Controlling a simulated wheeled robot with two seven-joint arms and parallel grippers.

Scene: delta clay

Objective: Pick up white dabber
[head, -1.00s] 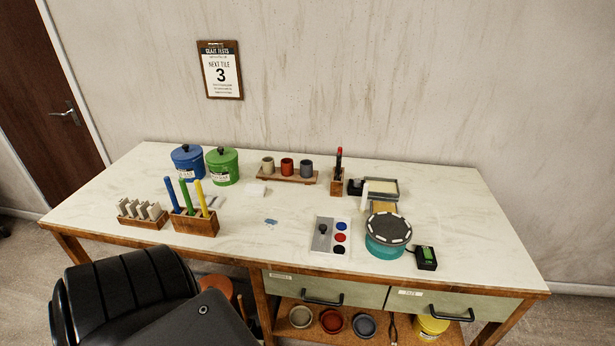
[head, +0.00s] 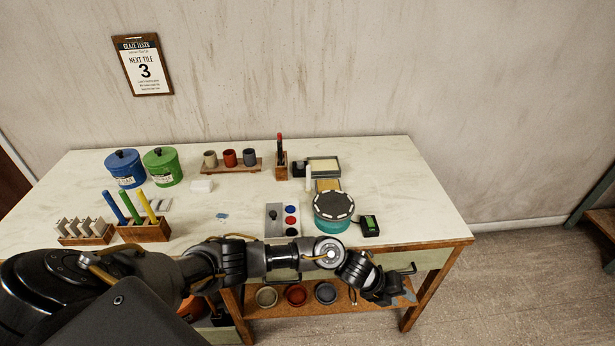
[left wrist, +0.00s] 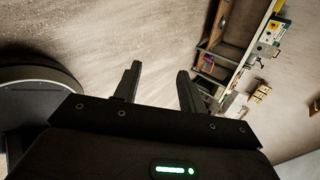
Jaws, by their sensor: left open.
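A small white upright stick (head: 308,179), which looks like the white dabber, stands on the table beside the yellow-topped tray (head: 328,185). Blue, green and yellow dabbers (head: 130,208) stand in a wooden block (head: 143,232) at the left. My left gripper (head: 399,297) is past the table's front edge, to the right of and nearer than the white stick. In the left wrist view its two fingers (left wrist: 160,72) are apart with nothing between them, and floor shows beyond. My right gripper is not in view.
A teal turntable (head: 334,212) with a dark top stands between my gripper and the white stick. A black-and-red tool in a wooden stand (head: 281,172) is just behind. The table's right end (head: 410,190) is clear.

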